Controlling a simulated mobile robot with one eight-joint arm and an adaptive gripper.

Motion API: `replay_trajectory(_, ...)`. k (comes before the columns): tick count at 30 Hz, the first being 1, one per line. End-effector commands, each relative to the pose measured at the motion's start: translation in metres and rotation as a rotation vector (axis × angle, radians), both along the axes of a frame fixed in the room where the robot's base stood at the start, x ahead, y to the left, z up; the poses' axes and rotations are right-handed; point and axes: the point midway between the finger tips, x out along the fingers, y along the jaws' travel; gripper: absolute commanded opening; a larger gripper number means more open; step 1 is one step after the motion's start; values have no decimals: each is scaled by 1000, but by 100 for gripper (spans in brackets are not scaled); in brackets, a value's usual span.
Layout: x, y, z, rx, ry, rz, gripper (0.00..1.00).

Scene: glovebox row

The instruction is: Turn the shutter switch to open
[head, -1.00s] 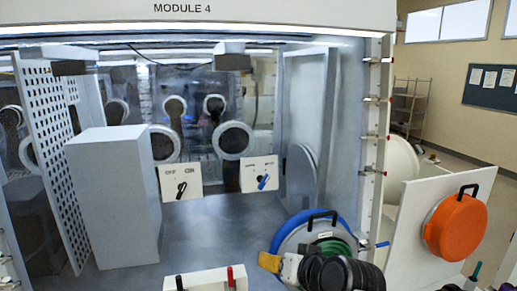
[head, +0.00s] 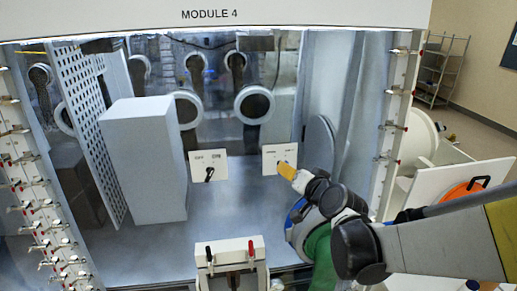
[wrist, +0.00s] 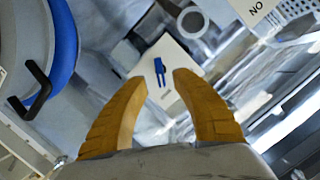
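The shutter switch is a blue knob (wrist: 160,70) on a white plate (wrist: 178,62), seen in the wrist view just beyond my fingertips. In the head view its white plate (head: 272,155) is on the right of two switch plates; my gripper hides the knob there. My gripper (wrist: 158,79) has two yellow fingers spread apart and empty, with the knob lined up in the gap between the tips. Whether the fingers reach around the knob is unclear. The head view shows one yellow finger (head: 287,170) in front of the plate's lower right. The plate's lettering is too small to read.
Another switch plate (head: 208,166), marked OFF and ON with a black knob, is to the left. A white block (head: 145,160) and perforated panel (head: 88,130) stand further left. A blue round rim with a black handle (wrist: 38,92) lies left in the wrist view.

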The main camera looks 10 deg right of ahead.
Motion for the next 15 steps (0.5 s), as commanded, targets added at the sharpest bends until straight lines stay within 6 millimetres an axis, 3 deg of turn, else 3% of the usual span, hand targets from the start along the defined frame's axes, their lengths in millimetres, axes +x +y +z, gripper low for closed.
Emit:
replay_trajectory(6,31,5,-9,-1,0,0,32)
replay_trajectory(15,44,7,-14,-1,0,0,32)
